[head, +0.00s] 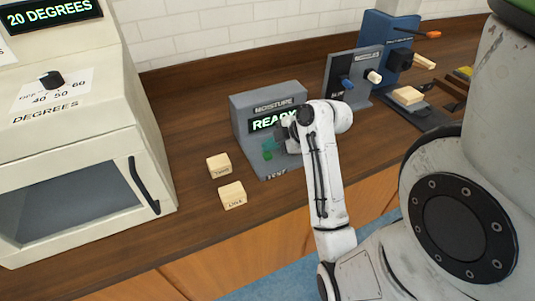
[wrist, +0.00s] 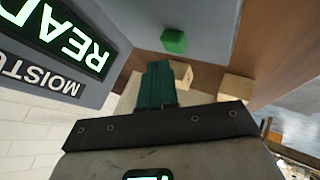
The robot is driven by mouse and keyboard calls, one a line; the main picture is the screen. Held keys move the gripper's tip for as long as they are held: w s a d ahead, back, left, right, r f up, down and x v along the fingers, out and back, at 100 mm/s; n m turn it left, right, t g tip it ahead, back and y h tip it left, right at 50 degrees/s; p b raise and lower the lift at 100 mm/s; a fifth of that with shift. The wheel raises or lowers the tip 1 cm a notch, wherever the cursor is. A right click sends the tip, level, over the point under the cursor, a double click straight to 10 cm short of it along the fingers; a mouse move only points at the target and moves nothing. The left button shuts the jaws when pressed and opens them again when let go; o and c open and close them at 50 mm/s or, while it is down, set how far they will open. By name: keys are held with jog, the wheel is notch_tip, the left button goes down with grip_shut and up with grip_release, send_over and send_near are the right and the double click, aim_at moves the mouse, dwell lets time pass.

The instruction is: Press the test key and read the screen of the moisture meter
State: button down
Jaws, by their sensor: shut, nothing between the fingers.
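The moisture meter (head: 240,122) is a grey box on the wooden counter, labelled MOISTURE. Its lit screen (head: 272,121) reads READY in green letters; my arm partly covers its right end in the head view. The wrist view shows part of the same screen (wrist: 65,35), turned over. The green test key (head: 267,155) sits low on the meter's front, and it is clear in the wrist view (wrist: 174,41). My gripper (wrist: 157,66) is shut and empty, its teal fingertips close to the key, with a small gap showing in the wrist view.
Two pale wooden blocks (head: 219,165) and (head: 232,194) lie left of the meter, near the counter's front. A cream oven (head: 80,170) reading 20 DEGREES stands further left. A grey device with knobs (head: 336,75) and a blue machine (head: 373,30) stand to the right.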

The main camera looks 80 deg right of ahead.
aim_at(270, 156)
jog(key=shift+f, duration=0.4)
jog(key=shift+f+b, duration=0.4)
jog(key=shift+f, duration=0.1)
dwell(0.7)
jog(key=shift+r, duration=0.1)
jog(key=shift+r+p, duration=0.85)
jog(key=shift+p, duration=0.05)
notch_tip(270, 156, up, 5)
jog(key=p, duration=0.4)
jog(key=shift+p, duration=0.35)
dwell(0.6)
